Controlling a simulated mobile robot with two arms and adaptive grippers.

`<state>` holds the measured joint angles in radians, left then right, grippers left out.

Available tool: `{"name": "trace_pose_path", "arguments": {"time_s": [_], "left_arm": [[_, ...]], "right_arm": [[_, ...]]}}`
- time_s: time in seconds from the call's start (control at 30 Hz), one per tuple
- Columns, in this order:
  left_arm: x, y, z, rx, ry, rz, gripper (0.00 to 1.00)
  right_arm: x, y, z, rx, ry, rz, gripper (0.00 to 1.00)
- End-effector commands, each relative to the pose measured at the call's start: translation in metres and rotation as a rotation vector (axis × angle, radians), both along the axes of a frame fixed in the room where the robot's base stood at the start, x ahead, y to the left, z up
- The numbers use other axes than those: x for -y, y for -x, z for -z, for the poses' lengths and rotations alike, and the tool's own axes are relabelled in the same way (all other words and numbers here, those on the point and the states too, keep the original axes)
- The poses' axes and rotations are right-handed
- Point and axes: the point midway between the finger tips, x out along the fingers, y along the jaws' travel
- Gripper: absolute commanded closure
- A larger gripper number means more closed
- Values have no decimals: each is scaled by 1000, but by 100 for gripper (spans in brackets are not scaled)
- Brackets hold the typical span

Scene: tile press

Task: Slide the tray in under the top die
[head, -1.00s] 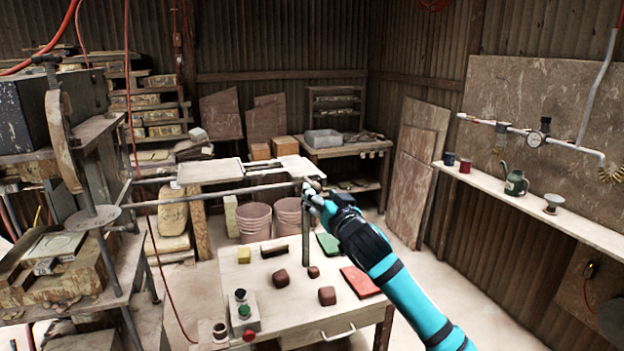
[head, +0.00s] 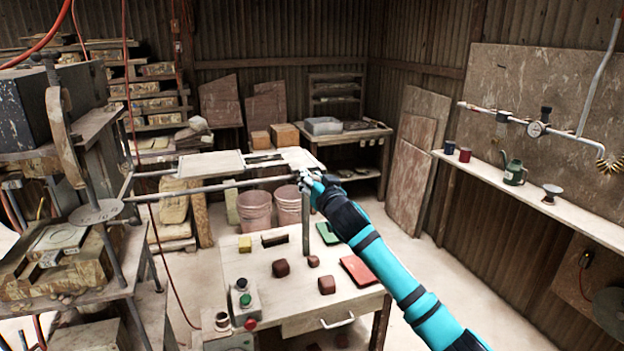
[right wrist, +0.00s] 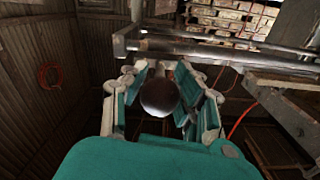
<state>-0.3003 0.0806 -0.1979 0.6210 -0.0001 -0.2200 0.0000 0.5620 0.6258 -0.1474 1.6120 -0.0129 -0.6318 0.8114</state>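The tray (head: 210,164), a pale flat rectangle, lies at the rails left of centre in the head view. A rail (head: 225,186) runs from the press to my right gripper (head: 305,176). In the right wrist view, a dark round knob (right wrist: 159,96) is between the fingers of this gripper (right wrist: 162,72). The fingers stand apart on either side of it, with no clear grip. The press (head: 62,120) is at the left; a round grey plate (head: 95,212) hangs on its rod. I cannot tell which part is the top die. My left gripper is out of view.
Below the rails, a work table (head: 285,305) holds several dark red blocks, a red plate (head: 360,270) and a button box (head: 243,298). Two pink buckets (head: 254,211) stand behind it. A shelf (head: 530,195) runs along the right wall.

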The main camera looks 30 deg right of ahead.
Motion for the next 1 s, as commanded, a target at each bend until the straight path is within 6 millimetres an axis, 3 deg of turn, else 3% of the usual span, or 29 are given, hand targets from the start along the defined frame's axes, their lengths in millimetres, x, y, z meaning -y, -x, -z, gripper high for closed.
{"name": "trace_pose_path", "arguments": {"time_s": [0.03, 0.2, 0.73, 0.87, 1.0], "left_arm": [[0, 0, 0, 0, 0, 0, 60], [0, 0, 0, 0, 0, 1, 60], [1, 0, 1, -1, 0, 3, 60], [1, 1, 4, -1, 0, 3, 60], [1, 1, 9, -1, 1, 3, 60]], "right_arm": [[0, 0, 0, 0, 0, 0, 80], [0, 0, 0, 0, 0, 0, 100], [-6, -1, 0, 1, -2, -3, 100], [-21, -5, 1, 3, -5, -6, 100], [-48, -11, 1, 3, -7, -8, 100]]}}
